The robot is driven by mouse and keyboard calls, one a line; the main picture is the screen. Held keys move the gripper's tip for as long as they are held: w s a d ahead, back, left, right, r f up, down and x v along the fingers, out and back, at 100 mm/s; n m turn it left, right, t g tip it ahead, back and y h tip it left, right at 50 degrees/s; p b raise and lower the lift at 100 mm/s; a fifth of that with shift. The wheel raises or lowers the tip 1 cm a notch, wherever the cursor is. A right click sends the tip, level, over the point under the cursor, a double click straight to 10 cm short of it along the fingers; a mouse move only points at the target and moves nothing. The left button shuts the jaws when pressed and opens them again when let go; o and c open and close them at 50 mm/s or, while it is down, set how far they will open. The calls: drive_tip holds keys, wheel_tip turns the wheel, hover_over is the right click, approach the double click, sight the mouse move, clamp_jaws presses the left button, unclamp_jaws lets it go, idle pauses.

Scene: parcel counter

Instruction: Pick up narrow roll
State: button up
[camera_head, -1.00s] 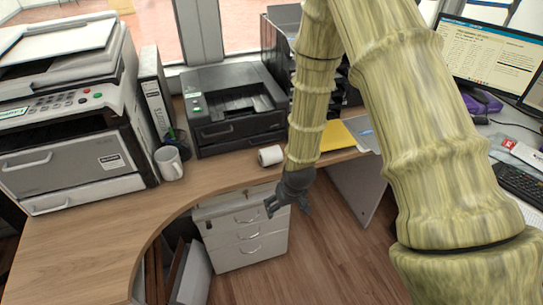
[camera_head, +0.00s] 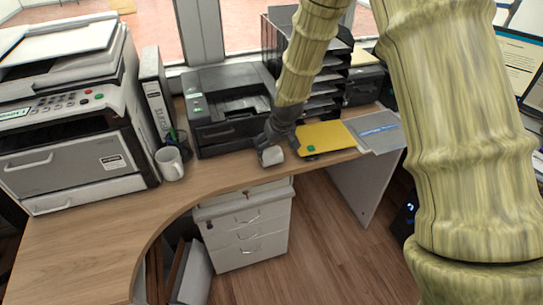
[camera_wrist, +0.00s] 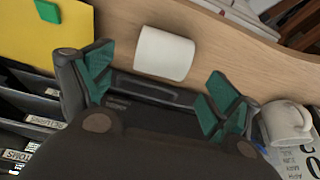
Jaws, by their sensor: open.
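The narrow roll (camera_head: 272,155) is a small white cylinder lying on the wooden desk near its front edge. In the wrist view the roll (camera_wrist: 164,54) lies on its side just beyond the fingertips, between the two fingers from left to right. My gripper (camera_head: 270,142) is right at the roll and partly covers it in the head view. In the wrist view my gripper (camera_wrist: 160,84) is open, with green pads on both fingers and nothing held. I cannot tell whether a finger touches the roll.
A yellow envelope (camera_head: 325,137) with a green piece lies right of the roll. A black printer (camera_head: 228,108) stands behind it, and black letter trays (camera_head: 325,95) stand behind the envelope.

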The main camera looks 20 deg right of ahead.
sight(272, 151)
drive_tip(key=shift+p+x, duration=0.8)
drive_tip(key=shift+x, duration=2.45)
drive_tip(key=shift+w+a, duration=0.1)
drive_tip(key=shift+a, duration=0.05)
drive_tip(key=c, duration=1.2)
